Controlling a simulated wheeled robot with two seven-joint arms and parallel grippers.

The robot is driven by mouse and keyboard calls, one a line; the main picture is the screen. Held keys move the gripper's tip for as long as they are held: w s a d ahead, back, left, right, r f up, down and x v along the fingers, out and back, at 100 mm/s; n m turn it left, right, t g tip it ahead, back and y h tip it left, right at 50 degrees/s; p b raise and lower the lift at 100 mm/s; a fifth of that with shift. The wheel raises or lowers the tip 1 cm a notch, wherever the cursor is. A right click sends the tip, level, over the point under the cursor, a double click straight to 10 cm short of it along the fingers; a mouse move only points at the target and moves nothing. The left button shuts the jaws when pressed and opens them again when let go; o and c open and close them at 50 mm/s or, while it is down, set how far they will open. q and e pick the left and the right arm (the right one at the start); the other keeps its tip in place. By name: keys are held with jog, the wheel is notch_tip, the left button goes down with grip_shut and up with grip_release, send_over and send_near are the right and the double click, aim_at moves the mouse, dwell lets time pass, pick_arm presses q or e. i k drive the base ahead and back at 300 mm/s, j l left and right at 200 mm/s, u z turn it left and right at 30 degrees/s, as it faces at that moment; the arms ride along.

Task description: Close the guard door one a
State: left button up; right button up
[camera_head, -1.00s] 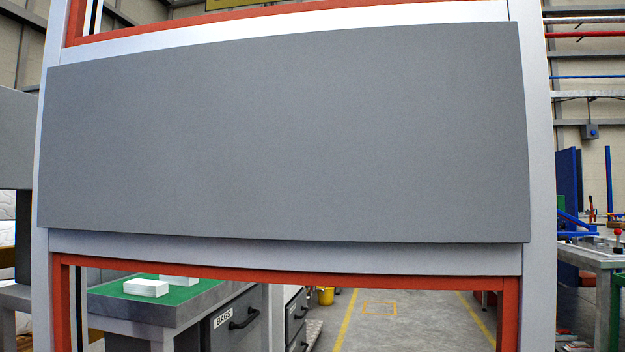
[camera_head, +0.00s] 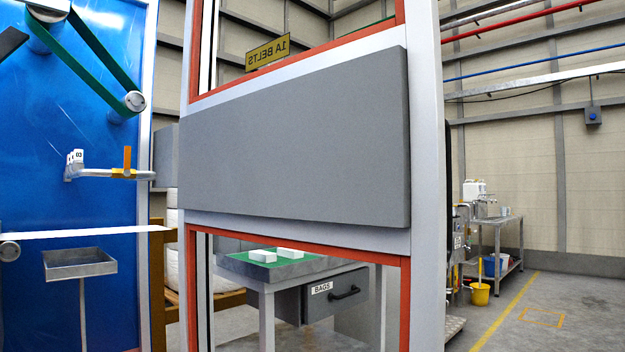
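A tall guard door stands close in front of me, with a light-grey frame (camera_head: 427,180), red-edged openings above and below, and a wide grey panel (camera_head: 295,150) across its middle. I see it at an angle, with its right side nearer. A yellow sign (camera_head: 267,52) with mirrored letters reading "1A BELTS" shows through its upper opening. No handle or latch can be made out on the door. Neither of my grippers is in view.
Left is a blue panel (camera_head: 60,180) with a green belt (camera_head: 100,55), an orange-handled valve (camera_head: 127,160) and a small grey tray (camera_head: 78,263). Behind the door is a bench with a "BAGS" drawer (camera_head: 322,288). Open floor (camera_head: 580,310) and a yellow bucket (camera_head: 480,293) lie right.

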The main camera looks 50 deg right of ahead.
aim_at(341, 147)
jog(key=k+l+u, duration=0.2)
jog(key=k+l, duration=0.6)
jog(key=l, duration=0.15)
jog(key=l+u, duration=0.1)
jog(key=l, duration=1.05)
jog(key=k+l, duration=0.15)
jog(key=l, duration=1)
jog(key=i+u, duration=0.05)
